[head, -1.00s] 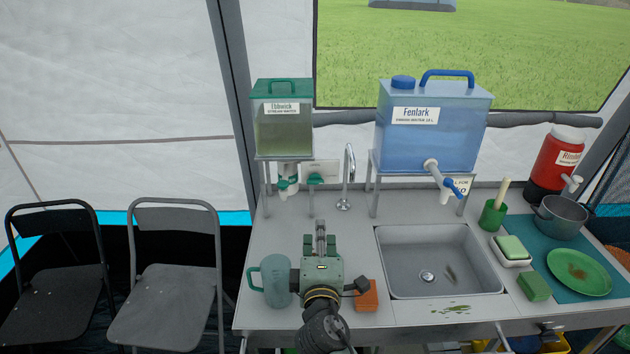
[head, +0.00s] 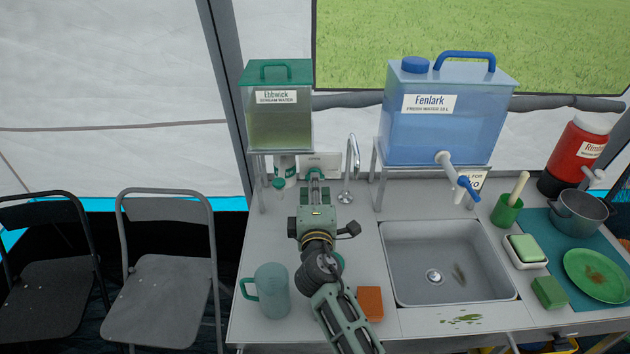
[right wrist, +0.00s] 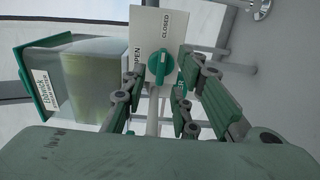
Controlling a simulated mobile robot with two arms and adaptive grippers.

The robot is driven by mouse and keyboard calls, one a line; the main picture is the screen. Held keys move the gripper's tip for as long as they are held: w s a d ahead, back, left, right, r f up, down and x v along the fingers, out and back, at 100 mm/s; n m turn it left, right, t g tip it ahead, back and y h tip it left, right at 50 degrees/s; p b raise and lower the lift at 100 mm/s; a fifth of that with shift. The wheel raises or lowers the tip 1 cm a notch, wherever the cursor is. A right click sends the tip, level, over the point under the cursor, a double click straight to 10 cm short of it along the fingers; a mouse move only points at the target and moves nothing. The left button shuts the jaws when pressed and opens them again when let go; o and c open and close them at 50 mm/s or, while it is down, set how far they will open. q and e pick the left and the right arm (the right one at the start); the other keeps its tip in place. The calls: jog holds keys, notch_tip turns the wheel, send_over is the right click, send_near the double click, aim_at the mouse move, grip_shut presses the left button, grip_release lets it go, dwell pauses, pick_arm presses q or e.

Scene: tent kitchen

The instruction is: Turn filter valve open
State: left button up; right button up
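The filter valve's green knob (right wrist: 160,68) sits on a white plate (right wrist: 145,38) marked OPEN and CLOSED in the right wrist view. I cannot clearly tell which word the knob points to. My right gripper (right wrist: 163,88) is open, with its fingers on either side of the knob's line and the knob showing beyond the gap. Contact is not clear. In the head view, my right gripper (head: 315,176) reaches back to the plate (head: 320,162) and hides most of the knob. The Ebbwick stream-water tank (head: 279,128) stands above left. My left gripper is not in view.
A metal tap (head: 350,170) stands just right of my right gripper. The blue Fenlark tank (head: 440,135) stands on a rack farther right. A green mug (head: 272,290) and an orange block (head: 370,303) flank my right arm. The sink (head: 447,262) is to the right.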

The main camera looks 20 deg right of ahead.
jog(key=shift+x, duration=1.05)
jog(key=shift+f, duration=0.1)
jog(key=c, duration=0.4)
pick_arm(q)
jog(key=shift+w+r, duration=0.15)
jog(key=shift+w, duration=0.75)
pick_arm(e)
grip_shut()
